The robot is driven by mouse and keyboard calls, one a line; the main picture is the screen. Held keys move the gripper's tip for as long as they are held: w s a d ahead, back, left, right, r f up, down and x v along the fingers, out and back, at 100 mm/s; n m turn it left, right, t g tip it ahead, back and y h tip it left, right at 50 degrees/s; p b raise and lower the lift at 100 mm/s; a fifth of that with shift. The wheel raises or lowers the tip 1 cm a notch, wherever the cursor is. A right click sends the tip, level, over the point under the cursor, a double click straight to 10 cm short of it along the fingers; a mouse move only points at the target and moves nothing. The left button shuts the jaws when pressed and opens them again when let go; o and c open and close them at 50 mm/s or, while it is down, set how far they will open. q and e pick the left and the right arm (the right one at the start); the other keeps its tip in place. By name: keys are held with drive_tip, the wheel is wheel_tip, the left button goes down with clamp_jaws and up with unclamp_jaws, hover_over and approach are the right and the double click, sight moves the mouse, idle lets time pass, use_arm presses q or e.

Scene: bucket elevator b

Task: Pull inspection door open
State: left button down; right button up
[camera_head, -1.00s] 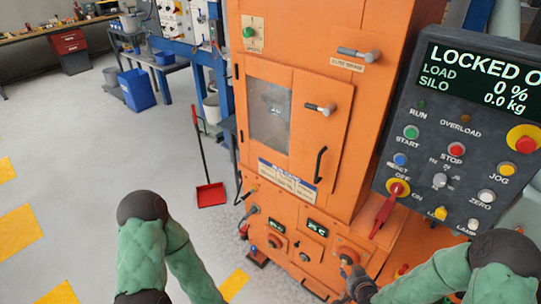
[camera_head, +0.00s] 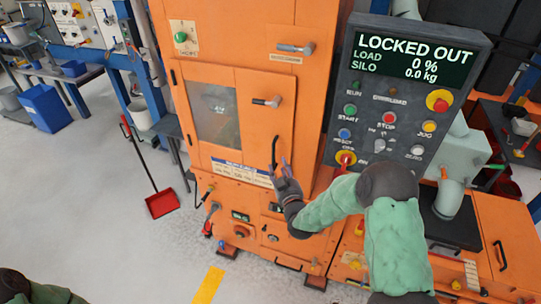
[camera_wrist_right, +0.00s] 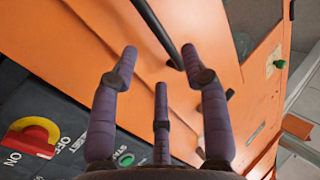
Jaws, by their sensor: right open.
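The orange inspection door (camera_head: 262,135) with its grey window (camera_head: 215,115) is shut on the front of the orange elevator housing. Its black bar handle (camera_head: 274,152) is upright near the door's lower right edge. My right gripper (camera_head: 284,171) is at the lower end of this handle. In the right wrist view my right gripper (camera_wrist_right: 160,65) is open, and the black handle (camera_wrist_right: 158,28) runs between and beyond its fingertips, with no clear contact. A lever latch (camera_head: 266,102) sits on the door above the handle. My left gripper is out of view.
The control panel (camera_head: 400,105) reads LOCKED OUT and stands right of the door, close to my right forearm. Another lever (camera_head: 295,48) is above the door. A red dustpan (camera_head: 162,203) stands on the floor to the left. Open floor lies at the lower left.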

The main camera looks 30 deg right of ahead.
hover_over(274, 168)
drive_tip(key=shift+w+d, duration=0.25)
drive_tip(key=shift+w, duration=0.05)
clamp_jaws()
